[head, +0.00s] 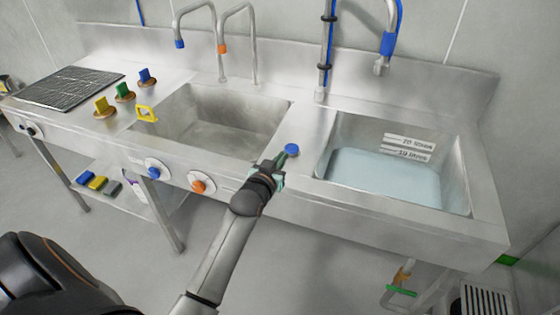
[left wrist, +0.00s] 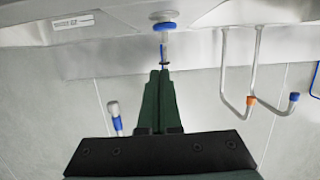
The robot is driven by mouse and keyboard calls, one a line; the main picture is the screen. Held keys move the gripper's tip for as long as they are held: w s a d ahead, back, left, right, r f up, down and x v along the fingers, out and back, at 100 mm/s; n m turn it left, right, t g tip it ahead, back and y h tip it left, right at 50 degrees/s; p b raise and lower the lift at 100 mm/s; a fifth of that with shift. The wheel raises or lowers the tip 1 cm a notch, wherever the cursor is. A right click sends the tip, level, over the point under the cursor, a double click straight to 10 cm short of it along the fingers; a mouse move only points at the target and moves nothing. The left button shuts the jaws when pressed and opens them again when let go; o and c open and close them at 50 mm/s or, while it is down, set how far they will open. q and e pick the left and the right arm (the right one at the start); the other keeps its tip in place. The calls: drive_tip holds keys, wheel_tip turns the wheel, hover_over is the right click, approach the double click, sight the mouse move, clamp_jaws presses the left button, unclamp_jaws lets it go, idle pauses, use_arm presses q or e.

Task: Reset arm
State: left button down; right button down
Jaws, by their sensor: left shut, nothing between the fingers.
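My left arm reaches up from the bottom of the head view. My left gripper (head: 284,158) is shut and empty, over the counter strip between the two basins. Its fingertips are close to a small round blue knob (head: 292,150); I cannot tell whether they touch. In the left wrist view the green fingers (left wrist: 158,75) are closed together and point toward the blue knob (left wrist: 164,27). My right gripper is not in view.
The right basin (head: 465,190) holds bluish water beside level labels. The left basin (head: 205,120) looks empty. Taps (head: 389,42) rise behind both. Coloured handles (head: 123,92) and a dark grate (head: 70,88) are at left. Blue (head: 155,172) and orange (head: 198,187) knobs are on the front.

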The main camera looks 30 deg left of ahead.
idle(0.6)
use_arm(q)
drive_tip(key=s+d+f+m+g+h, duration=0.1)
drive_tip(key=s+d+f+g+h, duration=0.1)
drive_tip(key=s+d+f, duration=0.3)
drive_tip(key=s+d+f+m+g+h, duration=0.1)
drive_tip(key=s+d+f, duration=0.5)
drive_tip(key=s, duration=0.7)
drive_tip(key=s+d+f+m+g+h, duration=0.2)
drive_tip(key=s+d+f, duration=0.3)
drive_tip(key=s+f, duration=0.4)
drive_tip(key=shift+s+d+g+h, duration=0.3)
drive_tip(key=shift+s+d+g, duration=0.1)
drive_tip(key=shift+s, duration=0.2)
drive_tip(key=shift+w, duration=0.1)
